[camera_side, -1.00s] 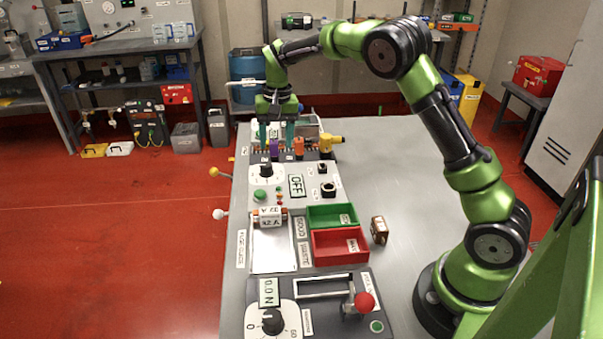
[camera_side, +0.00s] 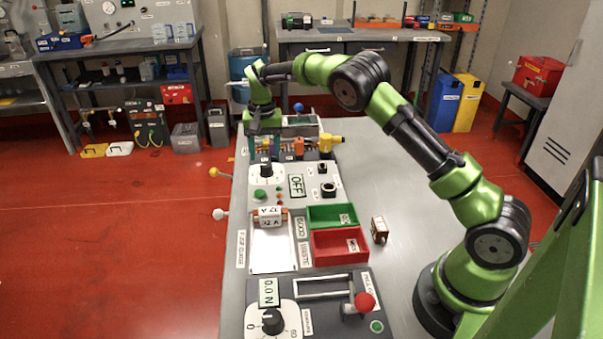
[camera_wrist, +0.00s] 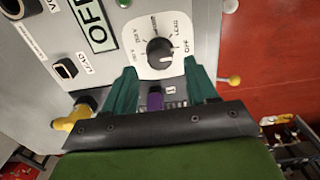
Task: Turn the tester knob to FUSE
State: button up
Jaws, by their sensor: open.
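The tester knob (camera_side: 266,171) is a dark round knob on a white dial plate beside the OFF display (camera_side: 296,186). In the wrist view the knob (camera_wrist: 159,50) sits on its dial (camera_wrist: 150,32), with OFF and LEAD labels at its right; the other labels are too small to read surely. Which label the knob points to is unclear. My gripper (camera_wrist: 160,67) is open and empty, its two teal fingers spread below the knob in that picture, apart from it. In the side view my gripper (camera_side: 262,130) is above the panel's far end, beyond the knob.
A purple part (camera_wrist: 155,98) shows between the fingers, and a yellow part (camera_wrist: 75,117) stands at left. Orange parts (camera_side: 299,146) line the far end. A yellow-ball lever (camera_side: 214,172) sticks out left. Green (camera_side: 332,215) and red (camera_side: 340,244) bins stand nearer.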

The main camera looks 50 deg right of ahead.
aim_at(266, 164)
jog(key=shift+f, duration=0.3)
jog(key=shift+f, duration=1.7)
jog(key=c, duration=0.9)
jog(key=n, duration=0.5)
jog(key=shift+n, duration=0.4)
